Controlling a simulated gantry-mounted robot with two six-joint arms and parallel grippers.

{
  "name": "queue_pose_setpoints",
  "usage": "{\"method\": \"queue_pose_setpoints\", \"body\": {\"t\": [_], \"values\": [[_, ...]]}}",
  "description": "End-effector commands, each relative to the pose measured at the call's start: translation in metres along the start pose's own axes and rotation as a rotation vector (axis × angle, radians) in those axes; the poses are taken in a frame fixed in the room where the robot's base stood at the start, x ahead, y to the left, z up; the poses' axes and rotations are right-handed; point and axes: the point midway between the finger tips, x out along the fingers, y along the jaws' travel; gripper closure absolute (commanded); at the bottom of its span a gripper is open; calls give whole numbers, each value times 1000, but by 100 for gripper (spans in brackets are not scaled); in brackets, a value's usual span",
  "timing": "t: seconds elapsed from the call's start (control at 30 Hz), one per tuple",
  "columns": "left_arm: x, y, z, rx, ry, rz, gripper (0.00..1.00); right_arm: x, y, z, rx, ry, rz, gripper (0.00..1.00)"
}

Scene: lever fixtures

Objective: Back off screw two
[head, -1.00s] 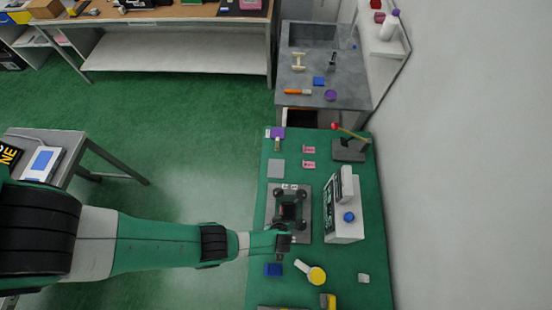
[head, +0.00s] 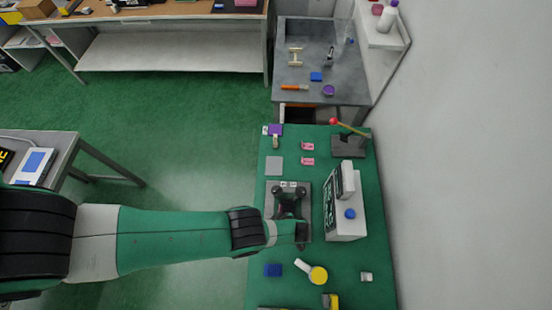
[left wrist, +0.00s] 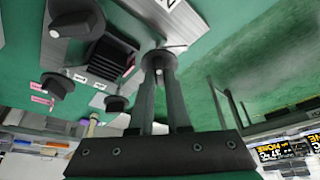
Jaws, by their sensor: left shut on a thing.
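A grey fixture plate (head: 271,207) lies on the green bench, with black round knobs near its corners and a dark block in the middle. Two knobs, at the back left (head: 279,191) and back right (head: 302,191), show clearly in the head view. Three other knobs stand free there. Small white labels sit on the plate, too small to read. My right gripper is not seen.
A white box with a blue button (head: 349,213) stands close to the right of the plate. A red-tipped lever (head: 347,133) is at the back right. A blue block (head: 273,270) and a yellow round thing (head: 318,275) lie in front.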

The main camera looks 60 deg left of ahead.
Motion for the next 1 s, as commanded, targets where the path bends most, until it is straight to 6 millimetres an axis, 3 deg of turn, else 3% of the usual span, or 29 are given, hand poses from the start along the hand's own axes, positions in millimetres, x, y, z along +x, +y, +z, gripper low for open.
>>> {"method": "queue_pose_setpoints", "body": {"t": [0.33,0.37,0.53,0.83,1.0], "values": [[0,0,0,-6,-2,-1,100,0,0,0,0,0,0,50],[0,0,0,-6,-2,-1,83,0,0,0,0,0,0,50],[0,0,0,-5,-1,-1,55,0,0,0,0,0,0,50],[-2,0,-1,-4,-1,-1,55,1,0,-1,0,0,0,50],[-20,0,-7,-7,-1,-3,55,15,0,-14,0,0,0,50]]}}
